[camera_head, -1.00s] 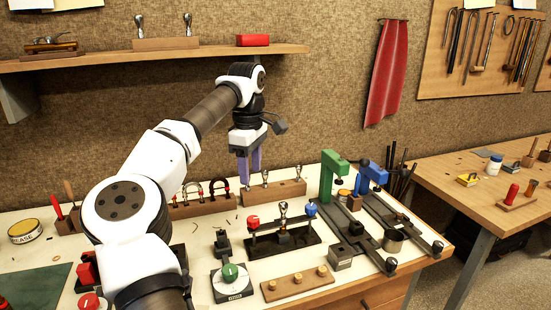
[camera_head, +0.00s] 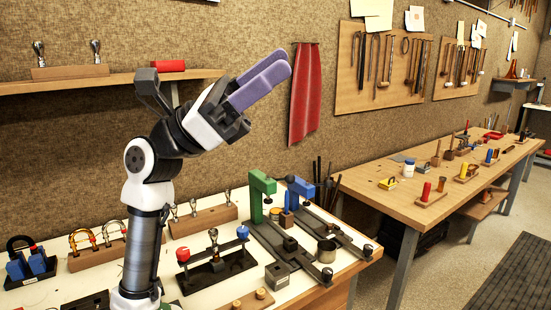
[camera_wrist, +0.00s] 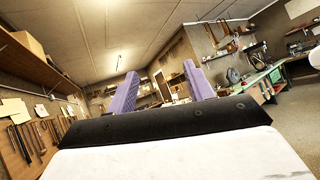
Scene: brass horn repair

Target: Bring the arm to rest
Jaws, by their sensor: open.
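My gripper (camera_head: 268,76) is raised above the workbench (camera_head: 345,258) in the head view, its two purple fingers pointing up and to the right. The fingers are apart with nothing between them. In the wrist view the fingers (camera_wrist: 160,92) stand spread apart, with the far side of the room between them. My arm rises nearly straight up from the lower left and bends at the wrist near shelf height. The gripper touches nothing that I can see.
A shelf (camera_head: 115,80) with a red block (camera_head: 171,65) runs behind my arm. A red cloth (camera_head: 304,95) hangs to the right of the gripper. Green (camera_head: 262,190) and blue (camera_head: 300,190) clamps stand on the bench below. A second bench (camera_head: 400,200) is at right.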

